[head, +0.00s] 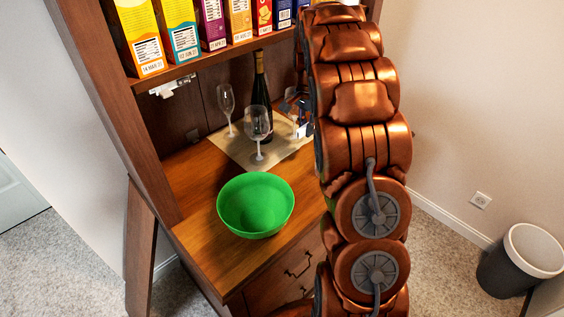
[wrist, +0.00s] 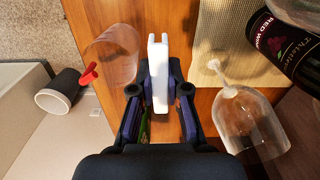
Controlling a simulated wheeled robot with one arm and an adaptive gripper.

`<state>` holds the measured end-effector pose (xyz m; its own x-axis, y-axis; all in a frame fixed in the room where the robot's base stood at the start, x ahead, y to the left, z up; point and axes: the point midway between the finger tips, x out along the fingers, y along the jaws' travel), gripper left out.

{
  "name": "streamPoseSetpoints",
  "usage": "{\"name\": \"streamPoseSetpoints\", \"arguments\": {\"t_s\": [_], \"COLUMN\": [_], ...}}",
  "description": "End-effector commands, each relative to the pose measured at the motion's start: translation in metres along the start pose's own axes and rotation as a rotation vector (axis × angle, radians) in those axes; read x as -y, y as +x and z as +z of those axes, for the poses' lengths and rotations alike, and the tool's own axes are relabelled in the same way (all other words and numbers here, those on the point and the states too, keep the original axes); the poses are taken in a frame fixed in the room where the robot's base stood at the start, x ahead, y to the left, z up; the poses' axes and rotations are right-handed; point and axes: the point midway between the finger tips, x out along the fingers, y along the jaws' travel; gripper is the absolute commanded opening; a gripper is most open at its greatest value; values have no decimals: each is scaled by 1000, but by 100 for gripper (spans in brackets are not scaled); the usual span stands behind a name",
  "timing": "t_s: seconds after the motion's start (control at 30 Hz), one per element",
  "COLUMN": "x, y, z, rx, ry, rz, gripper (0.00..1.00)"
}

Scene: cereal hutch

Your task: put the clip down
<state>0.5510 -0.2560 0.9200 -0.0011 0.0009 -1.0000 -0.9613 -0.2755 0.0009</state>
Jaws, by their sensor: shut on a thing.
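In the wrist view my gripper (wrist: 159,88) is shut on a white clip (wrist: 158,58), which stands out lengthwise past the dark fingertips. The clip is over the wooden counter (wrist: 205,102), left of the beige mat (wrist: 212,50); I cannot tell its height above the wood. In the head view my gripper (head: 297,108) is mostly hidden behind my copper-coloured arm, near the glasses and bottle. A small red piece (wrist: 88,74) shows at the left in the wrist view, by a clear glass (wrist: 112,58); I cannot tell what it is.
On the mat (head: 222,146) stand a dark wine bottle (head: 262,85) and wine glasses (head: 258,126), close to my gripper. A green bowl (head: 255,205) stands on the front counter. Boxes (head: 182,28) line the shelf above. Bare counter lies around the bowl. A bin (head: 522,258) stands right.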

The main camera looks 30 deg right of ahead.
Motion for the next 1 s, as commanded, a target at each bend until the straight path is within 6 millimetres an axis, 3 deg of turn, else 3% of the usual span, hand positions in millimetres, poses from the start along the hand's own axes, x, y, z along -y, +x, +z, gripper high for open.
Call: {"name": "streamPoseSetpoints", "arguments": {"t_s": [0.03,0.1,0.53,0.8,1.0], "x": [3,6,11,10,11], "y": [16,21,40,84,99], "z": [-1,-1,2,2,1], "rx": [-2,-3,0,3,0], "ry": [9,22,52,51,50], "rz": [-2,-4,0,5,1], "gripper": [0,0,0,0,0]}}
